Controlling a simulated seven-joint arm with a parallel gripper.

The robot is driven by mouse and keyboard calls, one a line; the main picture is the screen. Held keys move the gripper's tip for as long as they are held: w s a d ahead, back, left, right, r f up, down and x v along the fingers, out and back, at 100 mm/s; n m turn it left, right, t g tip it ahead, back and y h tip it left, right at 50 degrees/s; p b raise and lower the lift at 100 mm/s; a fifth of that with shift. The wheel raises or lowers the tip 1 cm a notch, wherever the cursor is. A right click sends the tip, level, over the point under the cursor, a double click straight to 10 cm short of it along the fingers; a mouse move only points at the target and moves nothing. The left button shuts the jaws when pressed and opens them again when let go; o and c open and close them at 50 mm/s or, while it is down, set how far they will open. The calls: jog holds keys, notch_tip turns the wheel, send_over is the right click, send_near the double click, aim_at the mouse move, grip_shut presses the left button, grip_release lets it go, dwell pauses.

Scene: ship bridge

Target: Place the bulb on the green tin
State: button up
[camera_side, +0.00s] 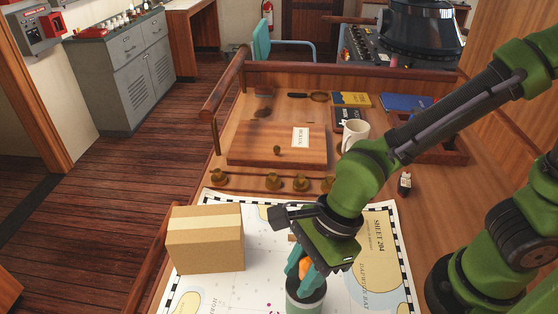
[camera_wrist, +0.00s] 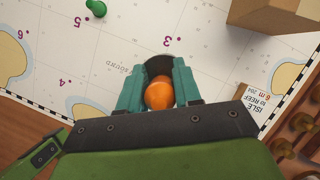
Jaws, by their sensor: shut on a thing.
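My gripper (camera_side: 304,272) points down with its teal fingers shut on the orange bulb (camera_side: 305,267). The bulb also shows between the fingers in the wrist view (camera_wrist: 159,94). The green tin (camera_side: 304,306) stands upright below the fingers in the side view, cut off by the bottom edge. Its dark top (camera_side: 306,288) is close under the bulb. In the wrist view a dark rounded shape (camera_wrist: 158,65) shows just beyond the bulb, between the fingertips. I cannot tell whether the bulb touches the tin.
A cardboard box (camera_side: 205,241) stands on the chart (camera_side: 384,232), left of my gripper. Several brass knobs (camera_side: 272,181) line up behind the chart, before a wooden board (camera_side: 252,147). A white mug (camera_side: 355,133) stands farther back. A green pushpin (camera_wrist: 96,8) is on the chart.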

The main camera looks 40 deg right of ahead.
jog(key=shift+f, duration=0.1)
jog(key=o, duration=1)
jog(key=v, duration=1.2)
jog(key=w+d+r+n+t+h, duration=0.1)
jog(key=d+n+t, duration=0.2)
jog(key=d+n, duration=0.5)
jog(key=w+d+r+n+t+h, duration=0.1)
jog(key=w+d+r+n+t, duration=0.1)
jog(key=d+n, duration=0.6)
jog(key=shift+w+d+n+t, duration=0.3)
jog(key=shift+d+t, duration=0.3)
jog(key=shift+d, duration=0.55)
